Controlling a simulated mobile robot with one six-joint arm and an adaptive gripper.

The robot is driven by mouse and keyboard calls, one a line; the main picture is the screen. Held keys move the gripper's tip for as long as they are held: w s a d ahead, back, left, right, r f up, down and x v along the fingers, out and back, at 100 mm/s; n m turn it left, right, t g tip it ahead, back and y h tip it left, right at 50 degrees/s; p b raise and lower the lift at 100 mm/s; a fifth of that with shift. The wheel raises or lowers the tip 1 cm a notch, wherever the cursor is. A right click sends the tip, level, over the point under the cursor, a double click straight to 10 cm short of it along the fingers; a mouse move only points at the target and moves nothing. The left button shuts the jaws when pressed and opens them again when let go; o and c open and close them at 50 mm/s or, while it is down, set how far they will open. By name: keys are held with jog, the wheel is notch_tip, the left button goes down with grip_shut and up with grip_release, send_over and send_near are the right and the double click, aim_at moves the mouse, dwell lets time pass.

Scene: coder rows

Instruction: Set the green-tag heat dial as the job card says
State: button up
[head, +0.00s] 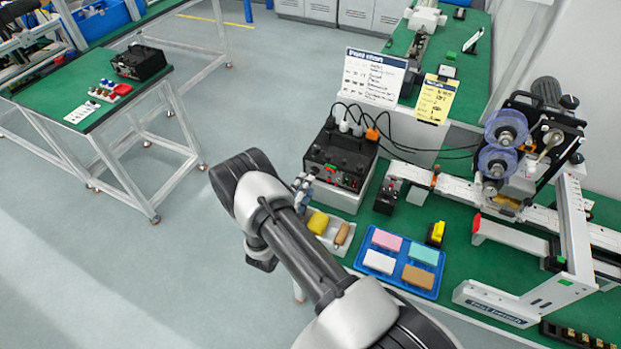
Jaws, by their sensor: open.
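A black control box (340,157) stands on a light base at the left of the green bench. Its front panel has small knobs and lights, with a green mark (332,166) near the top of the panel. The dial itself is too small to read. My gripper (307,182) is open at the left end of the panel, close to it; I cannot tell if it touches. My arm hides part of the area below. A white card (375,76) and a yellow card (436,100) stand behind the box; their small print is unreadable.
A blue tray (364,268) with coloured blocks and a white tray (338,250) with a yellow and a brown piece lie in front. A small black unit (386,196) and the printing machine (515,150) stand right. Cables run behind the box.

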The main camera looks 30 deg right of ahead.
aim_at(313, 174)
jog(key=shift+x, duration=2.35)
grip_shut()
